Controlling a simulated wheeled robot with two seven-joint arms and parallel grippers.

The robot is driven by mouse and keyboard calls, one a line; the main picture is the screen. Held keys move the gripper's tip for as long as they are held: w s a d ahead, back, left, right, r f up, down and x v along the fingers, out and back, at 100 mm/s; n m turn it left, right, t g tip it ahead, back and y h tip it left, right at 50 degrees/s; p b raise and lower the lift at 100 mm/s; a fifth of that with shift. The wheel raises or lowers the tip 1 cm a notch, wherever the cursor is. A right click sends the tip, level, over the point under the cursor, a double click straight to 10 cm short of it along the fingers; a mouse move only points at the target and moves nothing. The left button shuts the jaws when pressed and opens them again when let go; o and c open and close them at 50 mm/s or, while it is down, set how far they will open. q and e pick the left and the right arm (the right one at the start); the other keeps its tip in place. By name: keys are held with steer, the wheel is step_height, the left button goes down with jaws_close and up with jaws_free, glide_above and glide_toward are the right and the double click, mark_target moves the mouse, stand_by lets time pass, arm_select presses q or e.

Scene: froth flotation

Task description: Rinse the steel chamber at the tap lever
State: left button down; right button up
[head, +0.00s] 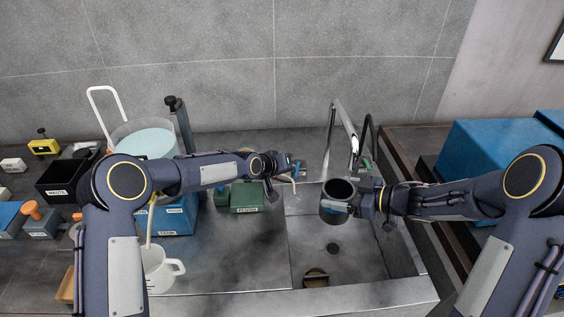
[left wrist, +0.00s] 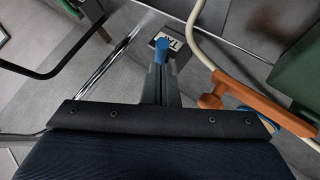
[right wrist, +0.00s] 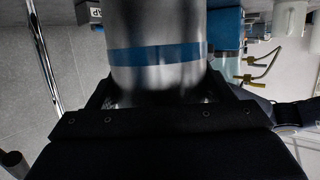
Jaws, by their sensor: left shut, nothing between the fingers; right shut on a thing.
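The steel chamber (head: 336,208), a grey metal cylinder with a blue band, is held over the sink by my right gripper (head: 368,201). Its dark open mouth faces up, close to the tap spout (head: 347,132). In the right wrist view the chamber (right wrist: 158,75) fills the space between the fingers. My left gripper (head: 282,166) is shut and empty left of the tap. In the left wrist view a blue-tipped lever (left wrist: 162,48) shows right at its fingertips, before a grey block labelled TAP (left wrist: 171,36); I cannot tell whether they touch. No water stream is visible.
The sink basin (head: 345,262) has a drain and a round opening near its front. A green box (head: 247,197), a blue box (head: 178,221) and a white jug (head: 161,272) stand left of it. A black waste bin (head: 62,180) is farther left. Blue crates (head: 490,148) stand right.

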arm_select(q)
steer(key=shift+d+f, duration=0.15)
steer(key=shift+s, duration=0.1)
steer(key=shift+s+d, duration=0.25)
steer(key=shift+d, duration=0.35)
steer(key=shift+s+d, duration=0.2)
steer(key=shift+d, duration=0.35)
steer(key=shift+a, duration=0.15)
steer(key=w+r+v, duration=0.1)
steer(key=v, duration=1.2)
steer(key=shift+d+r, duration=0.25)
steer(key=shift+w, duration=0.1)
